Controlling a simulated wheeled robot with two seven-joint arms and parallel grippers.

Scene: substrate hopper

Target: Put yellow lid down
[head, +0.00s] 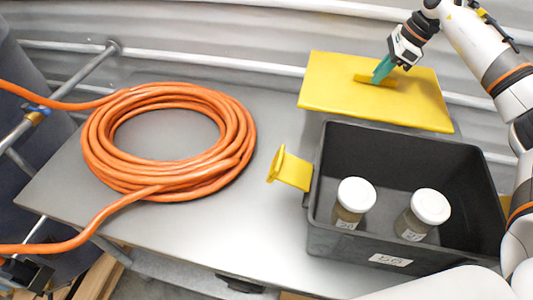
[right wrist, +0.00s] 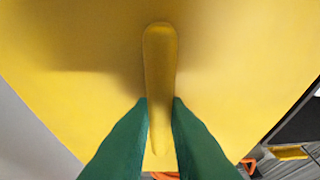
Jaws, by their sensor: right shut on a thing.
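The yellow lid (head: 350,98) is a flat rectangular plate with a raised bar handle, behind the black crate in the head view. My right gripper (head: 379,77) is shut on the lid's handle, with its green fingers on either side of it. In the right wrist view the fingers (right wrist: 160,115) straddle the handle (right wrist: 160,60), and the lid (right wrist: 230,50) fills most of the picture. I cannot tell whether the lid touches the table. The black crate (head: 345,243) stands open, with two white-capped jars (head: 356,195) (head: 430,206) inside. My left gripper is not in view.
An orange hose coil (head: 245,150) lies on the left of the grey table (head: 215,225). A yellow latch (head: 291,170) sticks out from the crate's left side. The table between coil and crate is clear. A corrugated wall (head: 250,40) stands behind.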

